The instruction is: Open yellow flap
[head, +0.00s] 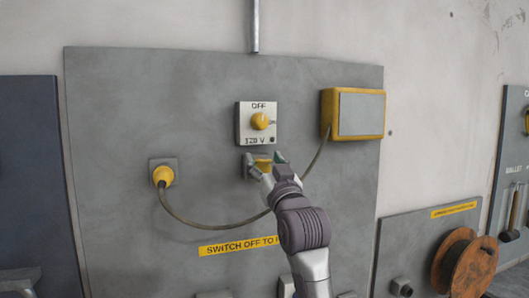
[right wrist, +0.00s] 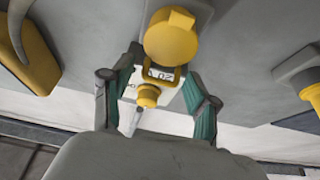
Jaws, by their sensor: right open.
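The yellow flap (head: 263,165) is on a small grey socket box below the switch in the head view, partly hidden by my right gripper. My left gripper is out of view.
A white switch plate (head: 243,128) with a yellow knob (head: 260,121) sits directly above the flap. A cable (head: 215,226) hangs from a yellow plug (head: 162,175) at left to a yellow-edged box (head: 353,114) at right. Bare grey panel (head: 110,120) surrounds them.

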